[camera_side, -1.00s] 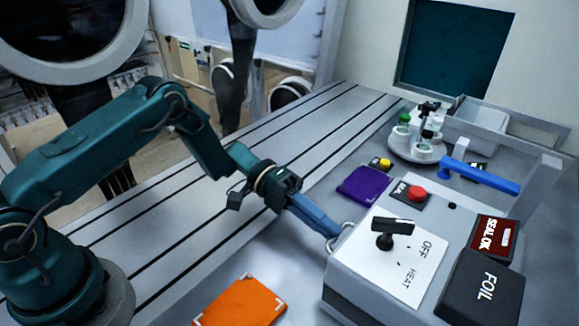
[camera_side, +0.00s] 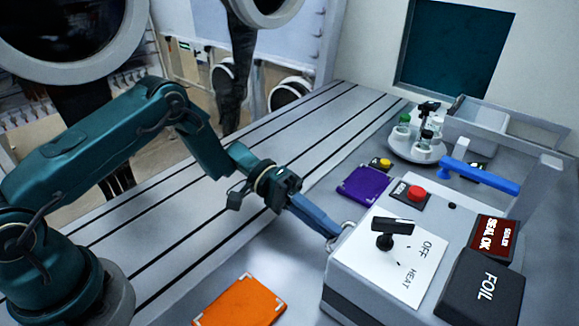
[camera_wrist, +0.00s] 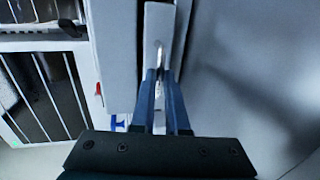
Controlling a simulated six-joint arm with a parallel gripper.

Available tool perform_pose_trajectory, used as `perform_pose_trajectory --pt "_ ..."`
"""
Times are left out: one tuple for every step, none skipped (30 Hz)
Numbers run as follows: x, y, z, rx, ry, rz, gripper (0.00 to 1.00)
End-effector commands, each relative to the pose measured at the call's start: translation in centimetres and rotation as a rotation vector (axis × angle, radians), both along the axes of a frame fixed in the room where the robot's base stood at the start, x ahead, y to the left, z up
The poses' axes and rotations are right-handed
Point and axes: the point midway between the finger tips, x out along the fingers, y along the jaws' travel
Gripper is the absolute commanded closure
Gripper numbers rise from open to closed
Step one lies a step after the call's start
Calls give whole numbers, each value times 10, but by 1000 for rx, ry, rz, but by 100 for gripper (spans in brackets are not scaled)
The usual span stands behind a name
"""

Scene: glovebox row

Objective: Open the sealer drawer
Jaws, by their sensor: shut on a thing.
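The sealer is a light grey box (camera_side: 345,293) with a white top panel marked OFF and HEAT and a black knob (camera_side: 392,228). My gripper (camera_side: 336,231) reaches its left end from the left, with blue fingers. In the wrist view my gripper (camera_wrist: 165,82) has its two fingers closed around a thin metal handle (camera_wrist: 160,58). The handle stands on a pale narrow front in that view. In the side view the fingers partly hide the handle, and I see no clear gap of an opened drawer.
An orange pad (camera_side: 240,301) lies in front and a purple pad (camera_side: 364,184) behind the gripper. A red button (camera_side: 416,193), a black FOIL block (camera_side: 480,289) and a round vial rack (camera_side: 416,150) stand to the right. The slotted table (camera_side: 200,210) left is clear.

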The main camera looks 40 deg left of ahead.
Motion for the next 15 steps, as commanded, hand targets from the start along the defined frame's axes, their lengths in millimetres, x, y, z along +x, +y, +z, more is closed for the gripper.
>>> perform_pose_trajectory --pt "0 0 0 -1 0 1 100" --pt "0 0 0 -1 0 1 100" --pt "0 0 0 -1 0 1 100" --pt "0 1 0 -1 -1 1 100" --pt "1 2 0 -1 -1 2 100" --pt "1 5 1 -2 -2 3 100" --pt "2 9 1 -2 -2 5 100" --pt "2 13 1 -1 -3 5 100" --pt "3 21 1 -1 -4 7 100" --pt "3 28 1 -2 -4 8 100" --pt "3 36 1 -2 -5 9 100" --pt "3 46 0 -2 -5 11 100" --pt "3 55 0 -2 -5 11 100" --pt "3 63 1 -3 -6 12 100" --pt "4 74 1 -2 -7 13 100"
